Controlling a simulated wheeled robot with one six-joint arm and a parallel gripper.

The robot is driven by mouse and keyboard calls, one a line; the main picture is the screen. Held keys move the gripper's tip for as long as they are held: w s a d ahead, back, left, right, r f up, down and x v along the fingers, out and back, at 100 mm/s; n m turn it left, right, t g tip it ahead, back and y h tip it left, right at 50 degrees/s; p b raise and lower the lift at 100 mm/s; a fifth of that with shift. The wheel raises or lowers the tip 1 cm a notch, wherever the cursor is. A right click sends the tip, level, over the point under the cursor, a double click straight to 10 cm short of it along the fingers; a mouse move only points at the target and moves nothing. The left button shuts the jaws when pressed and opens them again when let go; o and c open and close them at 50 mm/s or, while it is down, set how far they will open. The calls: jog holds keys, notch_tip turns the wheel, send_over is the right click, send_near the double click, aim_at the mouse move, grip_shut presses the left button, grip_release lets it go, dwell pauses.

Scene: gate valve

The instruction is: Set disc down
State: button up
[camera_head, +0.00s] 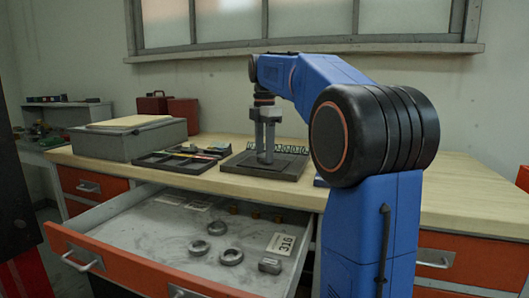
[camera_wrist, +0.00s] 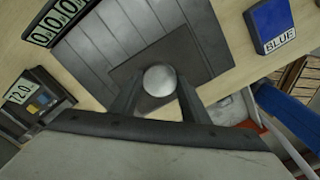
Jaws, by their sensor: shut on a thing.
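My gripper (camera_head: 265,155) points straight down over a dark grey plate (camera_head: 232,165) on the wooden bench top. In the wrist view, its two dark fingers (camera_wrist: 160,95) are closed on either side of a round, silvery disc (camera_wrist: 160,79). Only the disc's rounded bright face shows there. The grooved grey plate (camera_wrist: 110,50) lies behind it, with a darker square area around the disc. I cannot tell whether the disc touches the plate. In the head view the disc is too small or hidden to make out.
An open drawer (camera_head: 150,263) below the bench holds several metal rings (camera_head: 217,228), a small block (camera_head: 270,265) and a "316" label (camera_head: 281,244). A black tool tray (camera_head: 180,160) and a grey case (camera_head: 125,139) stand left of the plate. A "BLUE" block (camera_wrist: 270,20) lies nearby.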

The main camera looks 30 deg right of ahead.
jog(key=shift+f, duration=0.1)
jog(key=o, duration=1.3)
jog(key=shift+o, duration=0.2)
notch_tip(320, 180, up, 12)
